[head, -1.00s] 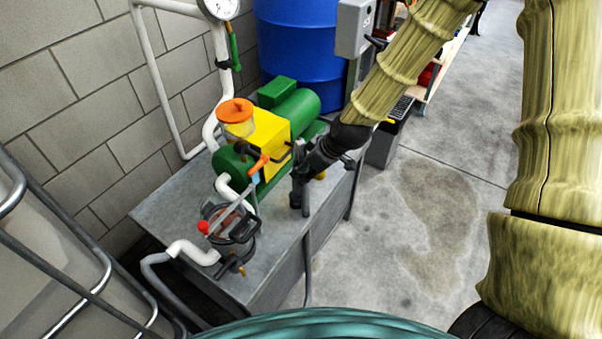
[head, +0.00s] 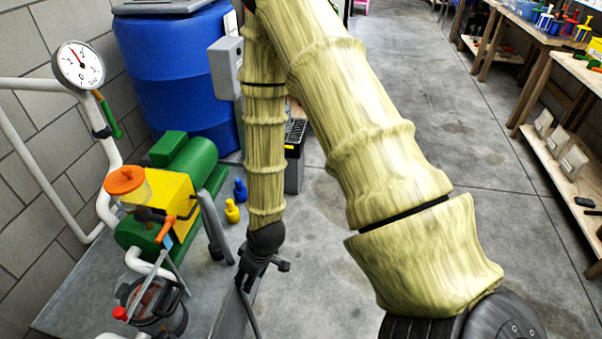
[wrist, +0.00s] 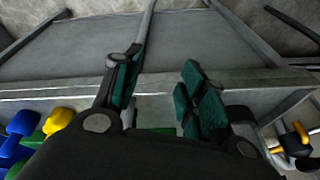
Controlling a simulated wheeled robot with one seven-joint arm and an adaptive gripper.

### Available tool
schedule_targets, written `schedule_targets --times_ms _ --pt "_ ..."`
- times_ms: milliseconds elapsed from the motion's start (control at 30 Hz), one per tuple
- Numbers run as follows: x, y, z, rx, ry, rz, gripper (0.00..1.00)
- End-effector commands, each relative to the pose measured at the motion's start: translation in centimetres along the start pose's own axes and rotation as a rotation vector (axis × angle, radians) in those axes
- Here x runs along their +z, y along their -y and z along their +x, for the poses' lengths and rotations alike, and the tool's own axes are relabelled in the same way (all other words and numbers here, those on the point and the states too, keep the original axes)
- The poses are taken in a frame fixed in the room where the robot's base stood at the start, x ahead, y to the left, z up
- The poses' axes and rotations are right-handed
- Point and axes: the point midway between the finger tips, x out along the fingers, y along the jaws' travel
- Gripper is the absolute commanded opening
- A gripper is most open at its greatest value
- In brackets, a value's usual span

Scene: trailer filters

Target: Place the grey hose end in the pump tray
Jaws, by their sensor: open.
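The pump tray (head: 75,290) is a grey metal bench top carrying the green and yellow pump (head: 170,195). A thick dark grey tube (head: 214,228), apparently the grey hose end, leans beside the pump with its lower end over the tray surface. My gripper (head: 247,282) is at the tray's right edge, apart from that tube. In the wrist view my gripper (wrist: 163,97) is open with teal pads, and no object clearly sits between them. A thin grey tube (wrist: 147,22) runs up behind the left finger; I cannot tell if it is hose or leg.
A yellow fitting (head: 232,211) and a blue fitting (head: 240,190) stand near the tray's right edge. A clear strainer (head: 152,305) stands in front of the pump. A blue drum (head: 180,70) is behind. The floor on the right (head: 480,150) is clear up to the shelves.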

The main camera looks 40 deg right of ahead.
Motion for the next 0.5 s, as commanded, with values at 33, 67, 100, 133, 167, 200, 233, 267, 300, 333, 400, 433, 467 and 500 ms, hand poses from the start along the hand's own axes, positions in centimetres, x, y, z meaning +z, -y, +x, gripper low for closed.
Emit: schedule_targets --times_ms 33,67,100,133,167,200,233,267,300,333,400,433,467,500 --pt "2.2 0.5 1.1 0.008 0.032 0.030 0.42" --pt "3.4 0.7 1.7 0.013 0.047 0.050 0.42" --pt "4.9 1.0 2.4 0.021 0.066 0.078 0.42" --pt "6.1 1.2 2.8 0.028 0.081 0.099 0.42" --pt "7.3 1.5 3.3 0.035 0.096 0.120 0.42" --pt "8.9 1.8 3.8 0.044 0.113 0.147 0.42" --pt "10.0 2.0 4.2 0.051 0.127 0.165 0.42" --pt "11.2 2.3 4.5 0.059 0.140 0.184 0.42" --pt "12.8 2.6 5.0 0.069 0.159 0.209 0.42" --pt "13.9 2.8 5.2 0.078 0.170 0.228 0.42" --pt "16.3 3.3 5.7 0.095 0.195 0.264 0.42" --pt "17.2 3.5 5.8 0.102 0.205 0.279 0.42" --pt "18.1 3.7 6.0 0.109 0.212 0.293 0.42" --pt "19.1 3.9 6.1 0.117 0.223 0.307 0.42"
